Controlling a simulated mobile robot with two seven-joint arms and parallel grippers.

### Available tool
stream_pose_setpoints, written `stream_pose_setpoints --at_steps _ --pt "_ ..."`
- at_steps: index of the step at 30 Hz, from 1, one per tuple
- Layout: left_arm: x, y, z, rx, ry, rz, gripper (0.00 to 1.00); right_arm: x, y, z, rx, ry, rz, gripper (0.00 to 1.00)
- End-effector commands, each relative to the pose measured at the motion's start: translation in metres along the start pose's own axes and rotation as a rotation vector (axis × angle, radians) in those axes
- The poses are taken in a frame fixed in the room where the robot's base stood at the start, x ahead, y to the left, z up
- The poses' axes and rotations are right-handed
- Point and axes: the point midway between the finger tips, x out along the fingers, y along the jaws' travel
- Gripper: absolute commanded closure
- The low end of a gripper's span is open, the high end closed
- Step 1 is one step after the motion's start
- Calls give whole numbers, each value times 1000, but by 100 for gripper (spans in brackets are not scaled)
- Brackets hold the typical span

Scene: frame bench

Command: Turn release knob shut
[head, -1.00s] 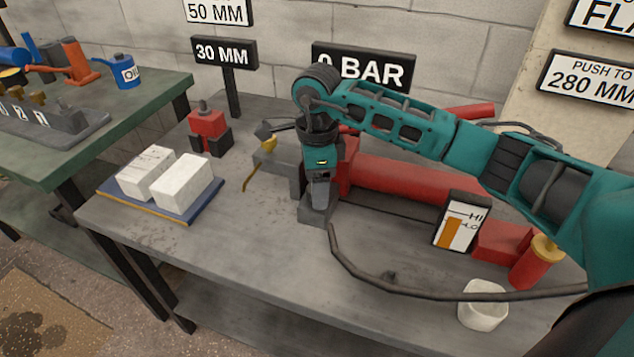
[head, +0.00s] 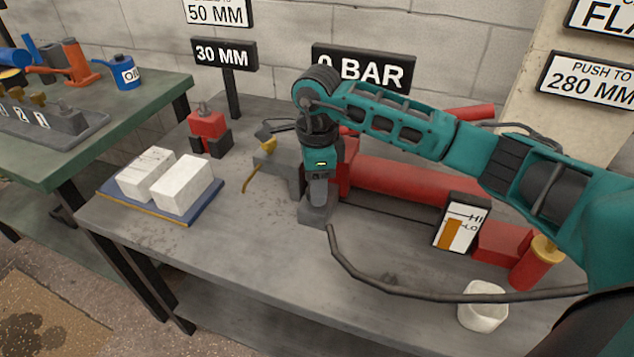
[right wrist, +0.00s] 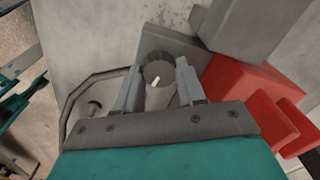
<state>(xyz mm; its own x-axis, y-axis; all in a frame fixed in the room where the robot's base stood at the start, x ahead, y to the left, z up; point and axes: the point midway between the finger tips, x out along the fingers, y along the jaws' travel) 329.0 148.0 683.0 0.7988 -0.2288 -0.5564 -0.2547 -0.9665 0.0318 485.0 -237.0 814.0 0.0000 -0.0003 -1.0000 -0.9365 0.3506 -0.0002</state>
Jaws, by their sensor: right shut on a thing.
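The release knob (right wrist: 158,72) shows in the right wrist view as a dark grey round knob with a short white mark on its face. My right gripper (right wrist: 159,88) points down at it, with one finger on each side, and is shut on it. In the head view my right gripper (head: 317,203) stands over a small grey block (head: 317,216) at the front of the red pump, and hides the knob there. My left gripper is not in view.
A red cylinder (head: 400,178) lies behind my gripper. White blocks (head: 183,184) lie on a blue tray at left.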

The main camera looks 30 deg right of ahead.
Motion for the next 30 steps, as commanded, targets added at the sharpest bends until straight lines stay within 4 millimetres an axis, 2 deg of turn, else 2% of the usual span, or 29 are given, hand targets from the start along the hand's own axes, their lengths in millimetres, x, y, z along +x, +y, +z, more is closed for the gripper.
stream_pose_setpoints --at_steps 11,30 --pt "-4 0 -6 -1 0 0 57 -2 0 0 195 -1 1 91" --pt "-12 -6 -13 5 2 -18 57 -2 1 1 798 -1 1 91"
